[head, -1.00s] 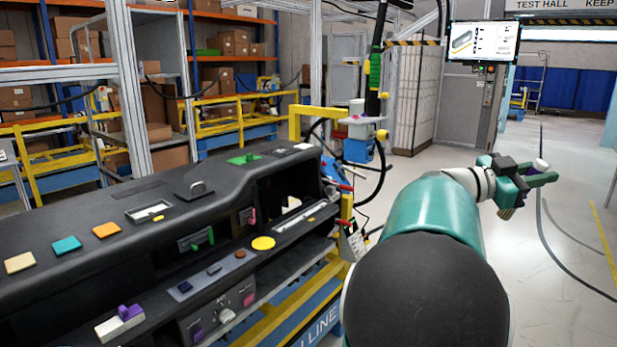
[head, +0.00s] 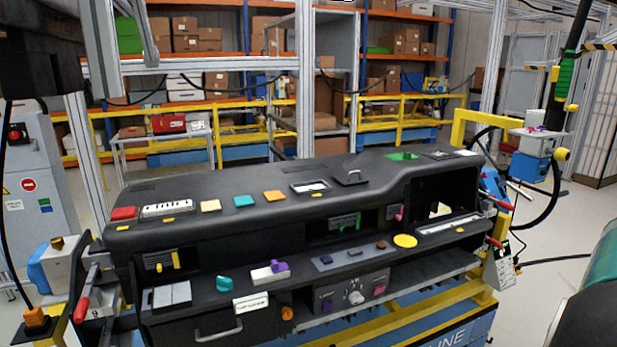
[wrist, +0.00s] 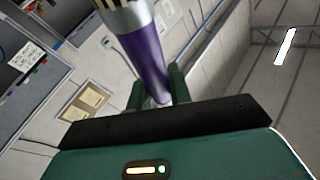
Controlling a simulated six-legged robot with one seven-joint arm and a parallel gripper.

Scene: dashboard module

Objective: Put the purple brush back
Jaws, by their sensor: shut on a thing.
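The purple brush (wrist: 148,58) shows close up in the wrist view, with a purple handle, a silver ferrule and pale bristles at the top edge. My gripper (wrist: 158,88) has green fingers, one on each side of the handle, and is shut on it. The bristle end points away from my gripper and is cut off by the frame edge. In the head view my gripper and the brush are out of sight; only part of my arm shows at the right edge.
A black dashboard module (head: 165,210) with coloured buttons and a purple switch (head: 277,267) fills the middle of the head view. A small stand (head: 540,132) with purple bits on top is at the right, beside a yellow frame (head: 485,116).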

